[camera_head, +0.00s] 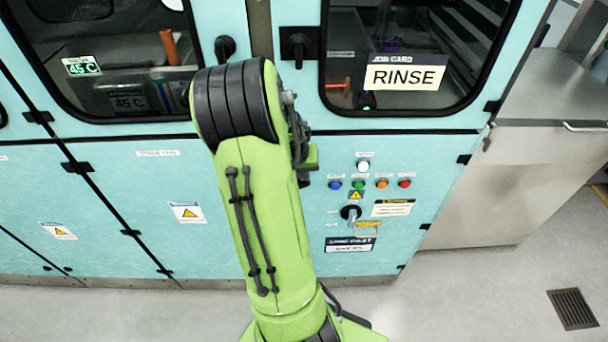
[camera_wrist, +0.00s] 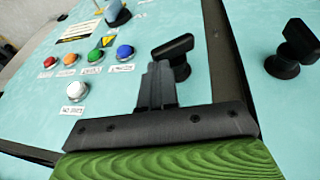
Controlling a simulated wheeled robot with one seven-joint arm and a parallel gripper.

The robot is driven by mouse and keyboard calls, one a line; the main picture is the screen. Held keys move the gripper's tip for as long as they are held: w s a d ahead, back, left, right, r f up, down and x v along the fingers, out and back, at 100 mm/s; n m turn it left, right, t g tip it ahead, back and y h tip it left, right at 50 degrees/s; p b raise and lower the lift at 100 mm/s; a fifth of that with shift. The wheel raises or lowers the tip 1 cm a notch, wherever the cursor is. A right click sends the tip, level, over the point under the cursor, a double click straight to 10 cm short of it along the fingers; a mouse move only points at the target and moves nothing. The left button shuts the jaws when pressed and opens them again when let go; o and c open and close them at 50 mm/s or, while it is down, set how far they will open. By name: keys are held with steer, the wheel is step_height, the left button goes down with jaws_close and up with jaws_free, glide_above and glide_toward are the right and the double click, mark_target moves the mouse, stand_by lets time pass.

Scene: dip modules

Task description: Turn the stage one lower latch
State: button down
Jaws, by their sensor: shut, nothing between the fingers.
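Two black latch knobs show in the wrist view, one on each side of a dark panel seam. The nearer latch (camera_wrist: 172,57) is just beyond my gripper (camera_wrist: 158,70), on the side of the buttons. The other latch (camera_wrist: 293,48) is at the right, across the seam, clear of my gripper. My gripper is shut and empty, its fingertips overlapping the near latch's edge in the picture; whether they touch cannot be told. No readable label tells which latch is stage one. In the head view my green arm hides both lower latches and the gripper's fingers.
Coloured buttons (camera_head: 359,184) and a white button (camera_head: 363,166) sit on the right panel, close to my gripper in the wrist view. Upper latches (camera_head: 225,48) and (camera_head: 298,46) are beside the windows. A RINSE card (camera_head: 405,77) marks the right window.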

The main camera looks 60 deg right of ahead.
steer(key=shift+s+d+f+t+y+b, duration=0.3)
steer(key=shift+s+t+y+b, duration=0.25)
steer(key=shift+t+b, duration=0.4)
stand_by(0.5)
steer(key=shift+s, duration=0.1)
steer(key=shift+s+d+f+b, duration=0.4)
steer(key=shift+s+b, duration=0.2)
steer(key=shift+b, duration=0.6)
steer(key=shift+f, duration=0.1)
steer(key=p, duration=0.4)
glide_toward(315, 176)
steer(key=a, duration=0.2)
steer(key=s+a+r, duration=0.1)
steer(key=s+r, duration=0.4)
steer(key=r, duration=0.4)
steer(key=shift+a+p, duration=0.25)
steer(key=shift+p, duration=0.1)
